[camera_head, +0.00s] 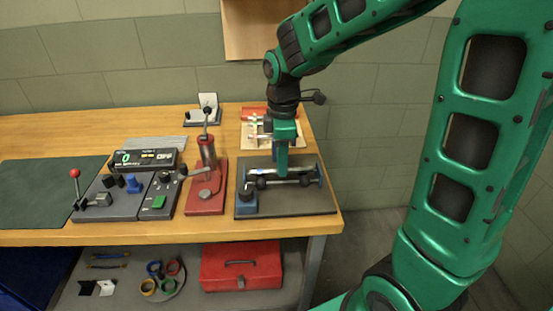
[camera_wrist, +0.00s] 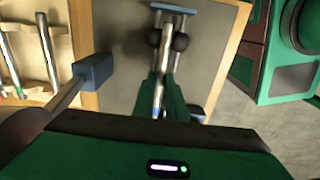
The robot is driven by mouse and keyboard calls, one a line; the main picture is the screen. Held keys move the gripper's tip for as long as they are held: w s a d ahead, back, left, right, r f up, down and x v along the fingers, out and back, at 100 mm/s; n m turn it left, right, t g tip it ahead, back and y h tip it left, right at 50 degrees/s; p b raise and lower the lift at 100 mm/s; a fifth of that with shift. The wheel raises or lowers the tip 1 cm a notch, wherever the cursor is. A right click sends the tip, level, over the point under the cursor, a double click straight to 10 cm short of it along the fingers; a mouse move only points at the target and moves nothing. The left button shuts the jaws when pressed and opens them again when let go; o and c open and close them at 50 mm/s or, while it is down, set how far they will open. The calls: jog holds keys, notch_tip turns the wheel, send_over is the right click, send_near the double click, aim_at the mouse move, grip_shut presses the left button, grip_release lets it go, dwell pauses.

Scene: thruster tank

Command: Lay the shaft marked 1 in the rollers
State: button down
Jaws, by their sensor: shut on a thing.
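My gripper (camera_head: 282,172) is shut on a thin grey metal shaft (camera_wrist: 160,92), between its green fingers. The shaft lies along the roller stand (camera_head: 321,176) on a dark plate, low over it. Black rollers (camera_wrist: 181,41) show on both sides of the shaft's far end in the wrist view. I cannot tell whether the shaft touches them. No number is readable on the shaft. A light wooden rack (camera_head: 296,142) behind the plate holds other metal shafts (camera_wrist: 47,50).
A red hand press (camera_head: 206,200) stands left of the plate. A control box with a display (camera_head: 145,158) is further left. A blue block with a black knob (camera_head: 246,203) sits at the plate's front left corner. A red toolbox (camera_head: 241,268) is on the lower shelf.

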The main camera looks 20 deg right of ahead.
dwell(0.3)
jog(key=c, duration=1.7)
grip_release()
notch_tip(320, 180, up, 11)
jog(key=shift+w+f, duration=0.1)
jog(key=shift+f, duration=0.05)
jog(key=s+d+f+m, duration=0.2)
jog(key=s+d+m, duration=0.3)
jog(key=s+m, duration=0.2)
jog(key=s+d+f+m, duration=0.3)
jog(key=s+d+m, duration=0.3)
jog(key=s, duration=0.3)
jog(key=s+d+f+m, duration=0.2)
jog(key=s+d+m, duration=0.3)
jog(key=s+m, duration=0.2)
jog(key=shift+s+d+f+m, duration=0.25)
jog(key=shift+s+f+m, duration=0.1)
jog(key=shift+s+m, duration=0.05)
